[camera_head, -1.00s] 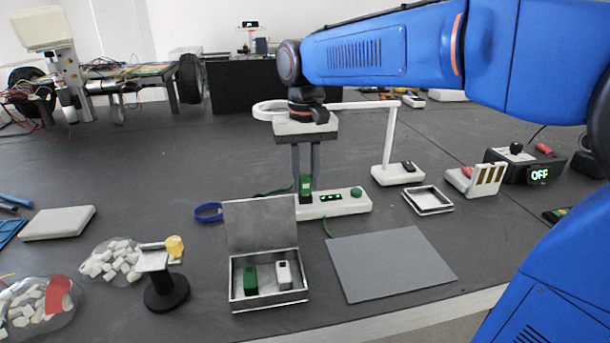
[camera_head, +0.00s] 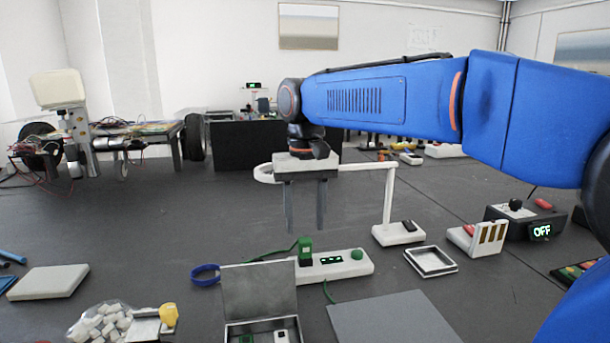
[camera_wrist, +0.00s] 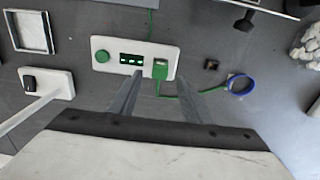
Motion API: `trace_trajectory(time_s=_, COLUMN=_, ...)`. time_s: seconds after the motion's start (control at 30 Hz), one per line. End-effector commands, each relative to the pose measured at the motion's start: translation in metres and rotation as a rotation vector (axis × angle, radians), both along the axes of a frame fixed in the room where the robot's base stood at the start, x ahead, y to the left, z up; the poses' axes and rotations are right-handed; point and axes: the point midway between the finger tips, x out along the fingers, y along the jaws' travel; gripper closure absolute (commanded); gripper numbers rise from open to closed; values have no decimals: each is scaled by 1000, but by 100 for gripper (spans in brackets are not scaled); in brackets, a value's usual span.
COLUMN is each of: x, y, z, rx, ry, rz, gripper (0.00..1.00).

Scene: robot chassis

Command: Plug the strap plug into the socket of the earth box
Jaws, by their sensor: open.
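The earth box (camera_head: 345,266) is a long white box with a green button on its right end and a small lit green display. The green strap plug (camera_head: 305,250) stands upright at the box's left end and looks seated in it; its contacts are hidden. A green cord runs from the plug to the blue wrist strap (camera_head: 205,274) on the table. My gripper (camera_head: 306,228) is open and empty, its fingers pointing down above the plug and apart from it. In the wrist view, the plug (camera_wrist: 160,69) shows at the box's end beyond my fingers.
An open metal case (camera_head: 260,298) and a grey mat (camera_head: 392,318) lie in front of the box. A ring lamp (camera_head: 400,234) and a shallow tray (camera_head: 431,261) stand to its right, with a black box reading OFF (camera_head: 525,224) further right.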

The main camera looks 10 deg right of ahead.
Motion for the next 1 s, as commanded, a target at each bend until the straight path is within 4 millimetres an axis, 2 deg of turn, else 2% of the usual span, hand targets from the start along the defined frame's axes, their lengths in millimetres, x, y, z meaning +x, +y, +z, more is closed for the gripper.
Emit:
trace_trajectory(time_s=0.03, x=1, y=0, z=11, rx=1, ry=-3, rz=0, gripper=55)
trace_trajectory(time_s=0.3, x=1, y=0, z=65, rx=1, ry=-2, rz=0, gripper=55)
trace_trajectory(time_s=0.5, x=1, y=0, z=97, rx=1, ry=-2, rz=0, gripper=55)
trace_trajectory(time_s=0.7, x=0, y=0, z=113, rx=0, ry=0, rz=0, gripper=55)
trace_trajectory(time_s=1.0, x=0, y=0, z=116, rx=0, ry=0, rz=0, gripper=55)
